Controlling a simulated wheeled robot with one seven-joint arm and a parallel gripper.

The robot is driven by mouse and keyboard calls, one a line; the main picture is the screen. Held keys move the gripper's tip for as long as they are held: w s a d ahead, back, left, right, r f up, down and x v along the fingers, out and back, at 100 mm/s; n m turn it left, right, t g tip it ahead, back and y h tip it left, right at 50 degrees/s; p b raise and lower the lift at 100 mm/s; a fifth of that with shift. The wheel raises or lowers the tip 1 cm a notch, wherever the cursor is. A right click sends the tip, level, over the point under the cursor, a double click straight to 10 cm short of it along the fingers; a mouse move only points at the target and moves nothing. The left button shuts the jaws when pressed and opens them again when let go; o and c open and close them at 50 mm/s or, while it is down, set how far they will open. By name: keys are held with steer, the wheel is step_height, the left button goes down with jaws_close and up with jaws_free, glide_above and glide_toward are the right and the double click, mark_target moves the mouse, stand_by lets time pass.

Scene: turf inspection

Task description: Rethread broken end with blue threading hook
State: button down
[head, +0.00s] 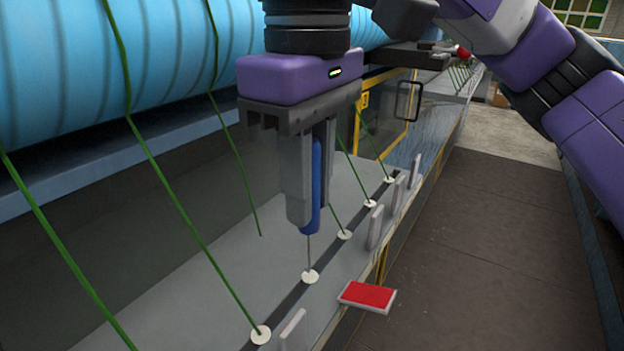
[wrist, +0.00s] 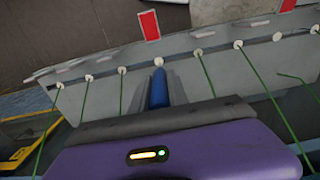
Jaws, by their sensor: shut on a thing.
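My gripper (head: 308,225) is shut on the blue threading hook (head: 316,185), held upright above the guide rail. The hook's thin metal shaft points down and its tip is at a white eyelet (head: 309,276); I cannot tell whether it is inside or just above. No green thread shows on the hook. A broken green thread (head: 239,180) hangs from the blue roll to a loose end left of my gripper. In the wrist view the blue hook (wrist: 159,88) lines up with the eyelet (wrist: 158,61). A loose-looking green end (wrist: 290,78) shows at right there; I cannot tell whose.
A red-faced tab (head: 368,296) sticks out beside this eyelet; neighbouring grey tabs (head: 375,228) stand upright. Intact green threads (head: 185,215) run to eyelets on both sides. The blue roll (head: 150,60) lies behind. The aisle floor (head: 480,240) at right is clear.

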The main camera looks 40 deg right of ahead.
steer(key=shift+f+b, duration=0.6)
steer(key=shift+f, duration=1.05)
steer(key=shift+r, duration=0.15)
steer(key=shift+r+p, duration=1)
steer(key=shift+r, duration=2.65)
steer(key=shift+a, duration=0.1)
